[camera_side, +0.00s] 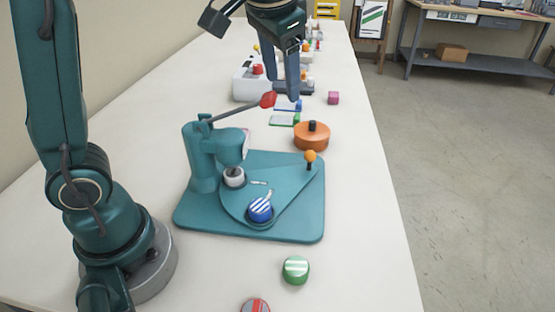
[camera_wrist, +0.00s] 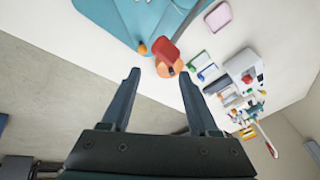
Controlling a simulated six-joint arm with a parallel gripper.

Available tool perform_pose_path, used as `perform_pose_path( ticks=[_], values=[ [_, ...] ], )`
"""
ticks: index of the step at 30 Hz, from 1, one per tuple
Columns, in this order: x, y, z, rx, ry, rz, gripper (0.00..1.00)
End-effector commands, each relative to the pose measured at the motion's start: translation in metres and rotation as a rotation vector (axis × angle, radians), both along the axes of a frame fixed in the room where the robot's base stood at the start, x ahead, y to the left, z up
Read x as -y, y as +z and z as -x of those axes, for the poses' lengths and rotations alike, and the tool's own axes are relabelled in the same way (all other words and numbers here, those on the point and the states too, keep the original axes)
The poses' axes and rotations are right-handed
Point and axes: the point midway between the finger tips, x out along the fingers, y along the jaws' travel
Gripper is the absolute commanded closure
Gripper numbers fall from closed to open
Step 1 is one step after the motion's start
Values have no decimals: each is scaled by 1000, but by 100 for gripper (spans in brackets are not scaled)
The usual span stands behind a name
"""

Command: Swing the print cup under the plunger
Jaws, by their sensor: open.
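The teal press (camera_side: 190,208) stands on the table, with its lever ending in a red grip (camera_side: 268,100). On its base lies a teal swing plate (camera_side: 285,182) with an upright orange knob (camera_side: 310,156) at its far right corner. The cup (camera_side: 250,222) at the plate's near end holds a blue-and-white striped disc (camera_side: 260,209). A grey-white round piece (camera_side: 234,177) sits below the press head; I cannot tell whether it is the plunger or another cup. My gripper (camera_side: 285,92) is open and empty above the table behind the press. In the wrist view the red grip (camera_wrist: 166,50) and knob (camera_wrist: 142,49) lie beyond the fingertips.
An orange round block with a black knob (camera_side: 312,138) stands close behind the base's right corner. Green (camera_side: 295,270) and red-grey (camera_side: 255,305) discs lie in front. The table's right strip is mostly clear.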

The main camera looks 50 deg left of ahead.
Motion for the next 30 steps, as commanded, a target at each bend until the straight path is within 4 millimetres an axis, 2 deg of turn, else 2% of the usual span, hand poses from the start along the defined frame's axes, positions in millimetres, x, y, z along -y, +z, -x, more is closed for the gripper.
perform_pose_path(
  ticks=[1,6,12,18,23,30],
  values=[
    [1,-7,-12,-22,-3,-15,39],
    [4,-33,-45,-87,-5,-62,39],
    [12,-80,-74,-172,-19,-114,39],
    [19,-120,-80,-244,-41,-135,39],
    [20,-136,-77,-277,-49,-140,39],
    [10,-162,-78,-277,-49,-139,39]
  ],
)
